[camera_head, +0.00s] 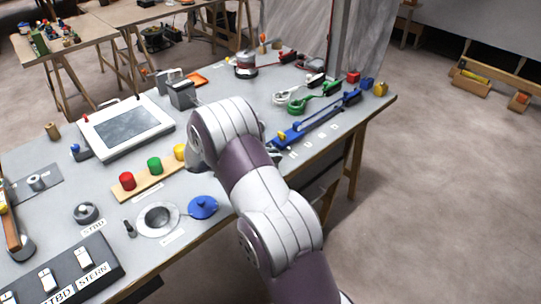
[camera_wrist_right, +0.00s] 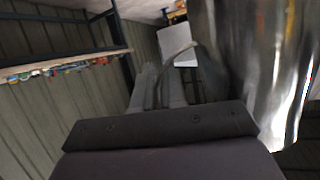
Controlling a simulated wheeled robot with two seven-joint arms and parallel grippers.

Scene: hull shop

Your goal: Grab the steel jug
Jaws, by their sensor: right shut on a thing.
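The steel jug (camera_wrist_right: 262,70) shows in the right wrist view as a large, shiny, curved metal surface filling the right side, very close to the camera. My right gripper (camera_wrist_right: 168,88) is shut on it, with its grey fingers beside the jug's body. A thin curved strip, perhaps the handle, runs up from the fingers; the exact contact is not clear. In the head view my right arm comes in from the bottom right over the bench and hides the jug. My left gripper is in neither view.
The grey bench (camera_head: 225,228) holds a white framed panel (camera_head: 127,127), a wooden strip with red, green and yellow knobs (camera_head: 154,166), a blue lidded thing (camera_head: 202,207), a dark switch box (camera_head: 65,272) and blue and green tools (camera_head: 317,98).

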